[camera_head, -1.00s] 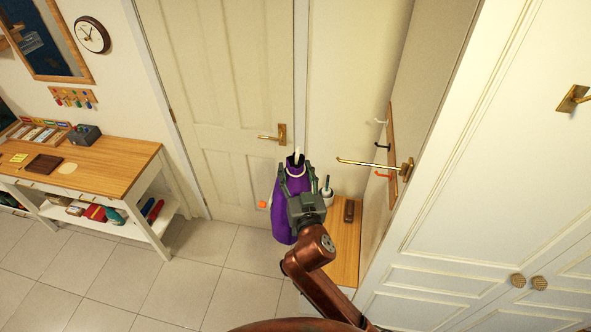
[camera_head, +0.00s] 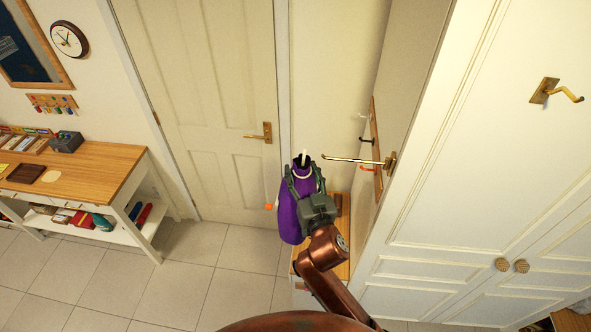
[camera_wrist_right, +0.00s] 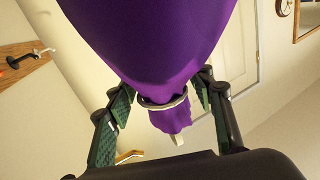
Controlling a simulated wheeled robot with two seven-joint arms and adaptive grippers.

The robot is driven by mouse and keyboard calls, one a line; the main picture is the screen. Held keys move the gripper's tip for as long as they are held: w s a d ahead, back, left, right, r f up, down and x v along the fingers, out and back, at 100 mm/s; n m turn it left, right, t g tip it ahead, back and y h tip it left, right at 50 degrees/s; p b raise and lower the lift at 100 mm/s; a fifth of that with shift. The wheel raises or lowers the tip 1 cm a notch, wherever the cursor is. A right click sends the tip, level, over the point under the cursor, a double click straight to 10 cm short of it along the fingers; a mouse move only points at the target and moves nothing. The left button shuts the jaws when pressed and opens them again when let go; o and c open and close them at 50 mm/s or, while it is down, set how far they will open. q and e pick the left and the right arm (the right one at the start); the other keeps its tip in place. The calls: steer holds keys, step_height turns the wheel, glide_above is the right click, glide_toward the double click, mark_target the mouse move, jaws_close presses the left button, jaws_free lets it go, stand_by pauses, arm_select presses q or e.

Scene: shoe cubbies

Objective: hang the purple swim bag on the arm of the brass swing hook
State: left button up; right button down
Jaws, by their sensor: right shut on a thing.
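The purple swim bag (camera_head: 290,214) hangs upright from my right gripper (camera_head: 304,181), which is shut on its neck. A pale loop (camera_head: 303,158) sticks up above the neck. In the right wrist view the bag (camera_wrist_right: 160,40) fills the top middle, with a light ring around its gathered neck between the fingers (camera_wrist_right: 163,103). The brass swing hook (camera_head: 355,161) is fixed to the panel on the right, its long arm pointing left. In the head view the arm's tip is just right of the loop, apart from it in the picture; the depth between them is unclear. My left gripper is not in view.
A peg rail (camera_head: 376,150) is on the wall behind the hook. A low wooden bench (camera_head: 341,240) stands below, partly hidden by my arm. A white cabinet (camera_head: 460,200) with another brass hook (camera_head: 556,91) is at right.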

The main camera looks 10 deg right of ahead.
steer(key=s+d+f+p, duration=0.1)
steer(key=s+d, duration=0.1)
steer(key=d, duration=0.4)
steer(key=shift+d, duration=0.25)
stand_by(0.4)
steer(key=shift+f, duration=0.1)
stand_by(0.6)
steer(key=c, duration=1)
jaws_free()
steer(key=shift+o, duration=0.7)
steer(key=s+d, duration=0.1)
steer(key=s, duration=1.1)
steer(key=shift+d+f, duration=0.15)
steer(key=shift+f, duration=0.05)
